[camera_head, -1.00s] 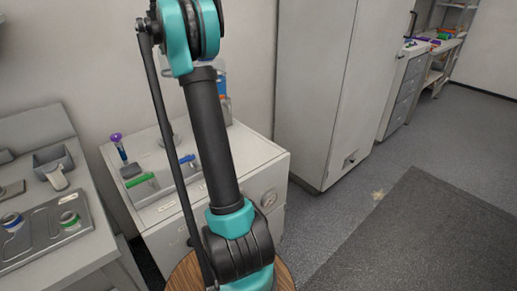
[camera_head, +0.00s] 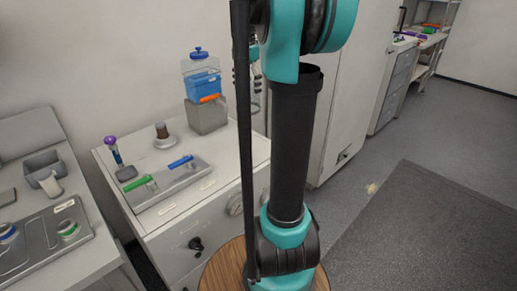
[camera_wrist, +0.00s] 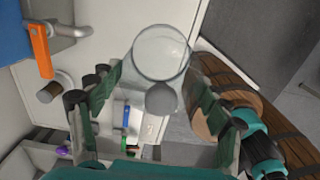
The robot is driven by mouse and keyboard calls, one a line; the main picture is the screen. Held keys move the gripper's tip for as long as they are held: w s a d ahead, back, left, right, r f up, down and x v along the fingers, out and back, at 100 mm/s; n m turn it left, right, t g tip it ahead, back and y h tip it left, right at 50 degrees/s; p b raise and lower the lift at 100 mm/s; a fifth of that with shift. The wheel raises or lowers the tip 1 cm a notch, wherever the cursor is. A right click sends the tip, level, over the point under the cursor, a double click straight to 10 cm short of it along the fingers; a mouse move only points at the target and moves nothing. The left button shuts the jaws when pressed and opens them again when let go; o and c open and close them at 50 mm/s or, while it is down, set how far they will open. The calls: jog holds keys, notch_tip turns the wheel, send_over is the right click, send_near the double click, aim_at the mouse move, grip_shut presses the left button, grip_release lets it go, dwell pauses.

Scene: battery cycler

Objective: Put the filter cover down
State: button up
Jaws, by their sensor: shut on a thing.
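The filter cover (camera_wrist: 160,62) is a clear, glassy cylinder with a round rim, seen in the wrist view. A rounded grey part (camera_wrist: 161,98) shows at its lower end. My gripper (camera_wrist: 158,85) is shut on it, with a dark green finger at each side. The cover is above the white cabinet (camera_wrist: 107,17) near its edge; its height cannot be told. In the head view my arm hides most of the gripper and cover. A dark brown filter piece (camera_head: 161,130) stands uncovered on a pale round base (camera_head: 165,142); it also shows in the wrist view (camera_wrist: 48,93).
A blue-filled tank (camera_head: 201,82) with an orange tap part (camera_head: 209,99) stands on a grey block (camera_head: 207,117) behind. A tray (camera_head: 182,186) with blue and green items lies in front, a purple-topped tool (camera_head: 112,148) at left. Cabinet top right of the filter looks clear.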

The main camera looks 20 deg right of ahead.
notch_tip(320, 180, down, 20)
jog(key=shift+r, duration=0.2)
jog(key=shift+f, duration=0.1)
dwell(0.3)
jog(key=o, duration=1.6)
jog(key=shift+c, duration=0.2)
notch_tip(320, 180, up, 12)
jog(key=s+a+f+m+t, duration=0.2)
jog(key=s+a+f+m, duration=0.3)
jog(key=s+f+m, duration=0.4)
jog(key=s+a+f+m+t, duration=0.2)
jog(key=s+a+f+m, duration=0.3)
jog(key=s+f+m, duration=0.4)
jog(key=shift+s+m, duration=2.2)
jog(key=shift+s, duration=0.05)
